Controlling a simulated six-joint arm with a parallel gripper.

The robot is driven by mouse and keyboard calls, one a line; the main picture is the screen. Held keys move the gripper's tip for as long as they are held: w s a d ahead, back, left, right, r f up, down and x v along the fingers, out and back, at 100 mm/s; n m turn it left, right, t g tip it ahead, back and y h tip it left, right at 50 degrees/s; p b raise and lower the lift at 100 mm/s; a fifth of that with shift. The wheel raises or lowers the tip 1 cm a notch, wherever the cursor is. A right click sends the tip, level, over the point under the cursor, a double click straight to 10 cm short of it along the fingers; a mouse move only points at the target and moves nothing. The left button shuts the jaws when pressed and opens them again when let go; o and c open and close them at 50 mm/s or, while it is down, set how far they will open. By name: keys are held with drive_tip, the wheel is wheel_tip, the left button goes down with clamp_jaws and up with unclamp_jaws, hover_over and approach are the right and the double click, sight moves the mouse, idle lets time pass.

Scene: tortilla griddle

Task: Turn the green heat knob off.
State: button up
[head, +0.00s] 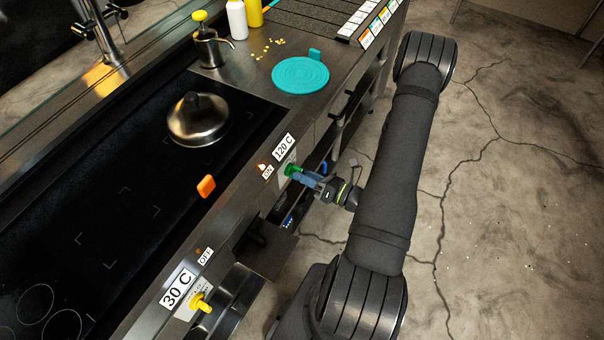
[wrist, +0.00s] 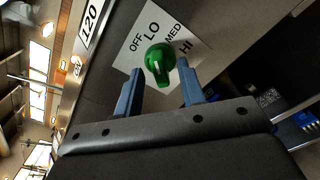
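The green heat knob (wrist: 158,62) sits on a white dial plate (wrist: 190,35) marked OFF, LO, MED and HI. In the head view the green knob (head: 291,170) is on the stove's front panel, below a 120 C display (head: 284,147) and an ON label (head: 267,172) with a lit orange lamp. My gripper (wrist: 160,72) is open, with one blue finger on each side of the knob and gaps showing between. In the head view my gripper (head: 303,178) reaches the knob from the right. I cannot tell which mark the knob points to.
A yellow knob (head: 202,303) with a 30 C display (head: 176,289) and an OFF label is farther down the panel. A domed metal lid (head: 198,120) and an orange object (head: 206,186) are on the black cooktop. A teal round mat (head: 301,75) lies on the counter.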

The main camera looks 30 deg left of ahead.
drive_tip(key=shift+a, duration=0.6)
clamp_jaws()
drive_tip(key=shift+n, duration=0.3)
drive_tip(key=shift+s+n, duration=0.1)
drive_tip(key=shift+n, duration=3.6)
